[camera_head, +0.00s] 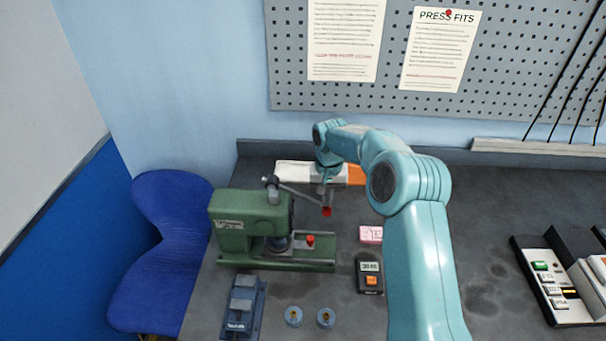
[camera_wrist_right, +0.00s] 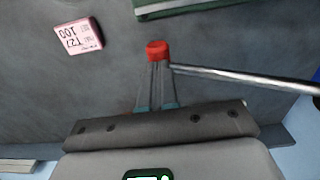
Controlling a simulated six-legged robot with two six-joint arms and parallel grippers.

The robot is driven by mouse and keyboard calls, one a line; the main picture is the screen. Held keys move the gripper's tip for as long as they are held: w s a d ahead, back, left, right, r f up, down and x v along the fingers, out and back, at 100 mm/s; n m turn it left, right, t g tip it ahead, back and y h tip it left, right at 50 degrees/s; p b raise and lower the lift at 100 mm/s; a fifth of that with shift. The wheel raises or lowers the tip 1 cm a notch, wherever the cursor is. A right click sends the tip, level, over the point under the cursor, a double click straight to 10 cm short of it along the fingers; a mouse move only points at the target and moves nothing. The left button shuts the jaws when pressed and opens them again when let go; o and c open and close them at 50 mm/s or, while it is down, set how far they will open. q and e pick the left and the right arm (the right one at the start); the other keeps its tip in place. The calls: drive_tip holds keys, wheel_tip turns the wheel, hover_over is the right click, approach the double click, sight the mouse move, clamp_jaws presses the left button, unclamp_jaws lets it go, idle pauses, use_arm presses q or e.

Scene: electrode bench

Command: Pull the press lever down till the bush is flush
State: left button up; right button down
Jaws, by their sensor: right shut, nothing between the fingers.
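The green press (camera_head: 228,222) stands on the bench at the left. Its metal lever (camera_head: 298,195) slopes down to the right from the hub and ends in a red knob (camera_head: 327,211). My right gripper (camera_head: 326,199) is at the knob end, pointing down. In the right wrist view the fingers (camera_wrist_right: 157,65) are shut, with their tips right at the red knob (camera_wrist_right: 158,48); I cannot tell if they touch it. The lever rod (camera_wrist_right: 240,78) runs off to the right there. The bush under the ram (camera_head: 278,243) cannot be made out. My left gripper is not in view.
A small red-topped part (camera_head: 310,240) is on the press base. A white-and-orange box (camera_head: 296,172) is behind.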

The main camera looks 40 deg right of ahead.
drive_tip(key=shift+w+a+f+b, duration=0.15)
drive_tip(key=shift+a+f+b, duration=0.15)
drive_tip(key=shift+f, duration=0.5)
drive_tip(key=shift+w+a+f, duration=0.1)
drive_tip(key=shift+f, duration=0.2)
drive_tip(key=shift+w+a+f+b, duration=0.2)
drive_tip(key=shift+a+f+b, duration=0.1)
drive_tip(key=shift+f, duration=0.15)
drive_tip(key=shift+w+a+f+b, duration=0.2)
drive_tip(key=shift+f+b, duration=0.1)
drive_tip(key=shift+f, duration=0.15)
drive_tip(key=shift+s+f, duration=0.1)
drive_tip(key=shift+s+d+r+p, duration=0.25)
drive_tip(key=shift+d+r+p, duration=0.15)
drive_tip(key=shift+r, duration=0.35)
drive_tip(key=shift+s+d+r+p, duration=0.3)
drive_tip(key=shift+d+r+p, duration=0.05)
drive_tip(key=shift+r, duration=0.45)
drive_tip(key=shift+s+d+r+p, duration=0.25)
drive_tip(key=shift+d+r+p, duration=0.15)
drive_tip(key=shift+r, duration=0.35)
